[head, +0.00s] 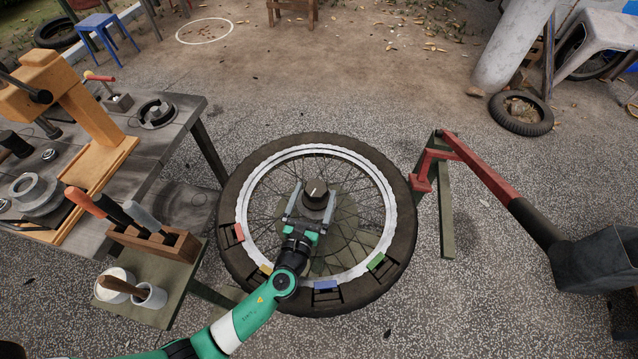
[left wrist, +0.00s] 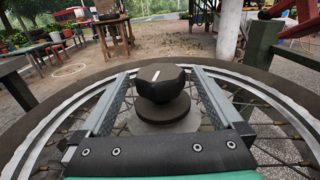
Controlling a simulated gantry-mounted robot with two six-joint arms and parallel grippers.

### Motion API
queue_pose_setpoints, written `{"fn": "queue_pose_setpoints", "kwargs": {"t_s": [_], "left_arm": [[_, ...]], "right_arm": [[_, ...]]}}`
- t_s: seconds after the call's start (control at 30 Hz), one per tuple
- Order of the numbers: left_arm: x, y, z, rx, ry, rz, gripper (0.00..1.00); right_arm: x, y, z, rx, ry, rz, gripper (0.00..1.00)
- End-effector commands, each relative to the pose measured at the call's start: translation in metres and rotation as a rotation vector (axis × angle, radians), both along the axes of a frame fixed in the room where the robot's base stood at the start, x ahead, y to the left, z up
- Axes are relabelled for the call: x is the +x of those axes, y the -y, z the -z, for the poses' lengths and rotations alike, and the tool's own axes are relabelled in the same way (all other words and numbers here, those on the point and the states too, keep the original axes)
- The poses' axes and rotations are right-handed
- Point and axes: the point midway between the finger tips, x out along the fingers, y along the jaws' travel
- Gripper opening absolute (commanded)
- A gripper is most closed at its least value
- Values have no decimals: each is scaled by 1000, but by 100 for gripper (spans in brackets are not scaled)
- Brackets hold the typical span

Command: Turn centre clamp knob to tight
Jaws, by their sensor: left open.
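The centre clamp knob (head: 316,194) is a dark, faceted knob with a white mark on top. It sits at the hub of a spoked wheel with a black tyre (head: 398,215) and silver rim. In the left wrist view the knob (left wrist: 162,82) stands upright on a round dark base, its white line slanting toward the upper right. My left gripper (head: 309,196) is open, with one finger on each side of the knob. In the left wrist view the fingers appear apart from the knob, though contact low down is unclear. My right gripper is not in view.
A grey workbench (head: 180,140) with a wooden press and tools stands at the left. A wooden tool block (head: 150,243) and white cups are nearer. A red-and-black lever (head: 480,170) stands right of the wheel.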

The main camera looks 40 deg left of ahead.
Motion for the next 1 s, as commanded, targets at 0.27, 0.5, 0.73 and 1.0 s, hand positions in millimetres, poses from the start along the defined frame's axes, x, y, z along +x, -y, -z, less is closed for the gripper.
{"fn": "queue_pose_setpoints", "kwargs": {"t_s": [0.27, 0.5, 0.73, 1.0], "left_arm": [[38, -22, 2, 0, 0, -1, 100], [42, -24, 0, 0, 0, 1, 100], [41, -24, 0, 0, 0, 1, 71], [41, -24, 0, 0, 0, 1, 23]], "right_arm": [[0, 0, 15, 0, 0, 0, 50], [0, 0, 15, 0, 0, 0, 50], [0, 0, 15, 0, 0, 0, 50], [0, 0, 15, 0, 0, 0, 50]]}}
